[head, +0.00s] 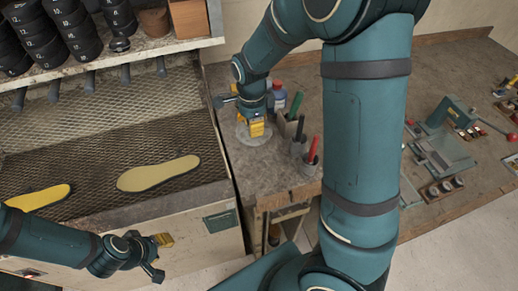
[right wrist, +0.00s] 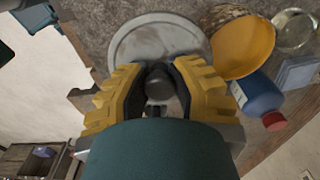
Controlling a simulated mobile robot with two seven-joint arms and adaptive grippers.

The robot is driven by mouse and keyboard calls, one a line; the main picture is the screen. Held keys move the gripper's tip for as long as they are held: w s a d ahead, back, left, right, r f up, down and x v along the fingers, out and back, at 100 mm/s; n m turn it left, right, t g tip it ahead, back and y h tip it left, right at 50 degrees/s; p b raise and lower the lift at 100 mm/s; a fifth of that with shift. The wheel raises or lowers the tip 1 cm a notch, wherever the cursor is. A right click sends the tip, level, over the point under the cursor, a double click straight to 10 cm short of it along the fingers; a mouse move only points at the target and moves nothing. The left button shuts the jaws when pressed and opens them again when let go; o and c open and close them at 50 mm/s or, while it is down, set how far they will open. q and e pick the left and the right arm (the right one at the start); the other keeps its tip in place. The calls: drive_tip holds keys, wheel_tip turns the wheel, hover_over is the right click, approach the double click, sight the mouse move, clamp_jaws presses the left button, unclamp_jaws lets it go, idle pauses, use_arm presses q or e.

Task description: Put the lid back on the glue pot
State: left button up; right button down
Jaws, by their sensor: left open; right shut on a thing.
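The lid looks like a flat grey disc (right wrist: 155,36) with a dark knob (right wrist: 160,82). In the right wrist view the yellow fingers of my right gripper (right wrist: 160,95) are closed around the knob. In the head view this gripper (head: 257,129) is low over the bench's left end, with the disc (head: 245,137) beneath it. I cannot tell whether the disc touches the bench. An open round vessel with an orange inside (right wrist: 245,47), perhaps the glue pot, is beside the disc in the wrist view. It is hidden in the head view. My left gripper (head: 163,255) is open and empty at lower left.
A blue bottle with a red cap (right wrist: 259,95) stands close by the right gripper. Cups with green and red-handled tools (head: 302,147) are to its right. A mesh rack (head: 95,150) with soles (head: 158,173) lies left. Clamp-like equipment (head: 440,150) is at right.

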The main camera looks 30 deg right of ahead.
drive_tip(key=shift+w+d+f+n+b, duration=0.2)
drive_tip(key=shift+w+d+n+b, duration=0.5)
drive_tip(key=shift+w, duration=0.9)
drive_tip(key=shift+w+d+f+n+b, duration=0.2)
drive_tip(key=shift+w+d+n+b, duration=0.25)
drive_tip(key=shift+w+d+b, duration=0.85)
drive_tip(key=shift+w+d+f+n+b, duration=0.2)
drive_tip(key=shift+w+d+n+b, duration=0.35)
drive_tip(key=shift+w, duration=1.3)
drive_tip(key=shift+a+f+b, duration=0.15)
drive_tip(key=shift+f+b, duration=0.6)
drive_tip(key=shift+f, duration=0.5)
drive_tip(key=shift+p, duration=0.3)
drive_tip(key=shift+f, duration=0.15)
drive_tip(key=shift+c, duration=1.1)
unclamp_jaws()
